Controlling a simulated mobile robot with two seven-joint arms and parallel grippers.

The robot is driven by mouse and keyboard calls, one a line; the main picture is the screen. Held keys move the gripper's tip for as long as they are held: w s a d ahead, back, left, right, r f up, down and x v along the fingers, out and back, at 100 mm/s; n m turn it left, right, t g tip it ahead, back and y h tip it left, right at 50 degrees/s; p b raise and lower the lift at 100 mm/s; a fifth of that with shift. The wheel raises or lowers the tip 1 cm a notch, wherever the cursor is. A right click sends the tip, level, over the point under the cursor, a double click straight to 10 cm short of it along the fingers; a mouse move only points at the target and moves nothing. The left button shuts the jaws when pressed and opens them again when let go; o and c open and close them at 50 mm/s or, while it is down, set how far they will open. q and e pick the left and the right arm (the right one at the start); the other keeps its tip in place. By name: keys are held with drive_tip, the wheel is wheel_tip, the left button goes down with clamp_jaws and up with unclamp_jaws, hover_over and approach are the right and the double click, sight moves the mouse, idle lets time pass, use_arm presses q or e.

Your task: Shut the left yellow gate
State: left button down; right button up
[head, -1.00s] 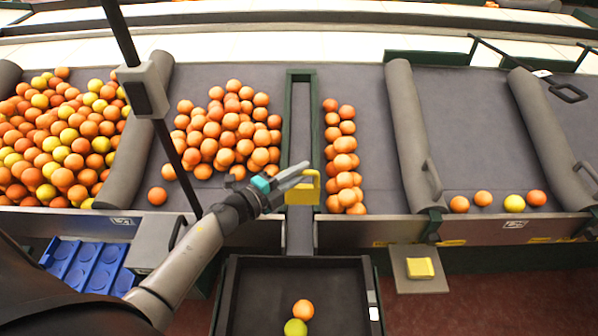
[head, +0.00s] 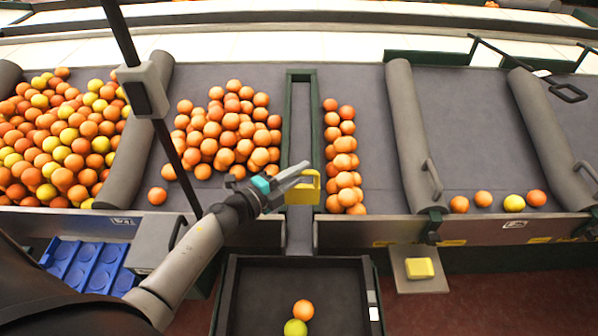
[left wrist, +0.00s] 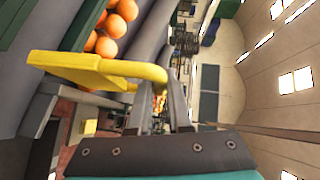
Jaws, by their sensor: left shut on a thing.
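The yellow gate (head: 303,188) stands at the front end of the narrow green-framed channel (head: 291,110) in the middle of the sorting table. My left gripper (head: 296,174) reaches it from the left and is shut on it. In the left wrist view the yellow gate (left wrist: 75,68) shows as a flat plate with a curved handle, and the handle runs between the fingers of my left gripper (left wrist: 160,95). The fingers partly hide the handle. My right gripper is not in view.
Oranges lie in a heap (head: 225,130) left of the channel and in a column (head: 341,160) right of it. A dark tray (head: 255,290) below holds an orange and a yellow-green fruit. A yellow block (head: 419,268) rests on a small shelf at right. Grey rollers divide the table.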

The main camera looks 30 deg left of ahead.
sight(298, 196)
use_arm(q)
wheel_tip(298, 196, down, 8)
drive_tip(key=b, duration=0.6)
drive_tip(key=shift+b, duration=0.35)
drive_tip(key=shift+s, duration=0.1)
drive_tip(key=shift+f, duration=0.1)
drive_tip(key=c, duration=1)
unclamp_jaws()
drive_tip(key=shift+o, duration=0.8)
drive_tip(key=v, duration=1.5)
drive_tip(key=shift+p, duration=0.3)
